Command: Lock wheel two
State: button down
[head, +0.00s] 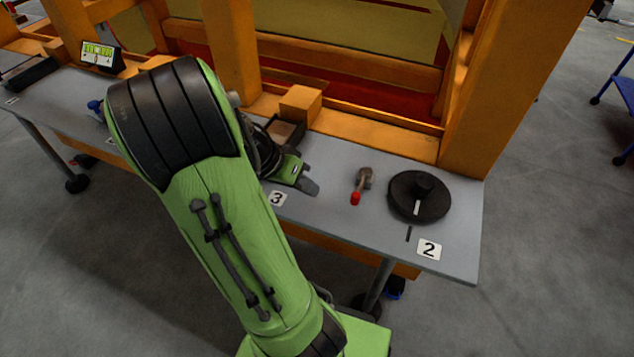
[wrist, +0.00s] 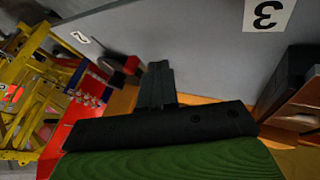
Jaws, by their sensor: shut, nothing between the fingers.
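Wheel two (head: 419,197) is a black disc with a raised knob and a white mark, lying on the grey table by the "2" label (head: 429,249). Its white mark points toward the front edge, near a short dark line on the table. A small metal lever with a red tip (head: 356,198) stands left of the wheel, apart from it. My gripper (head: 309,185) is shut and empty above the table near the "3" label (head: 277,199), left of the lever. In the wrist view the closed fingers (wrist: 158,85) show, with a dark and red shape beyond them.
The grey table (head: 455,220) has bare room right of my gripper. Orange beams (head: 390,140) and an orange block (head: 300,103) line its back. A small screen (head: 100,57) stands at the far left. A blue cart (head: 622,95) is on the floor at right.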

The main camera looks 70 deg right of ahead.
notch_tip(320, 180, up, 6)
jog(key=w+a+p, duration=0.1)
jog(key=a+p, duration=0.1)
jog(key=shift+w+a, duration=0.3)
